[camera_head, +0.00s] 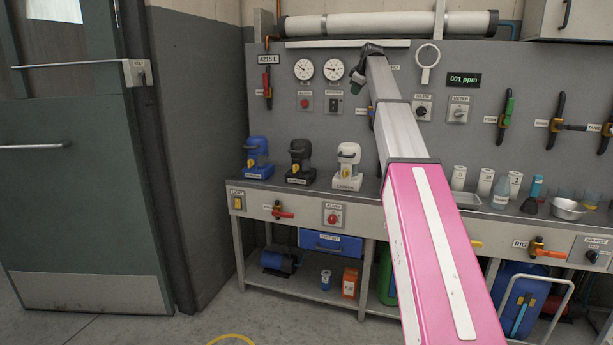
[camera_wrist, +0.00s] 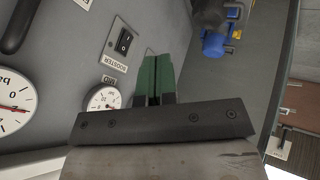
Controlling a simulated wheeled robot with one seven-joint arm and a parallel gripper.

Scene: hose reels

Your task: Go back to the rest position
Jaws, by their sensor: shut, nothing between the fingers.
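My gripper (camera_head: 357,80) is at the far end of my raised, outstretched arm, in front of the grey wall panel (camera_head: 400,75), just right of the two round gauges. In the wrist view its green fingers (camera_wrist: 154,82) are together with nothing between them. A black rocker switch labelled BOOSTER (camera_wrist: 123,42) shows beside the fingers there. I cannot tell the exact gap between the fingers and the panel.
The bench below carries a blue pump (camera_head: 257,155), a black pump (camera_head: 300,160) and a white pump (camera_head: 347,165). Bottles and a metal bowl (camera_head: 568,208) stand at its right. A pipe (camera_head: 350,25) runs above the panel. A green door (camera_head: 80,200) is at left.

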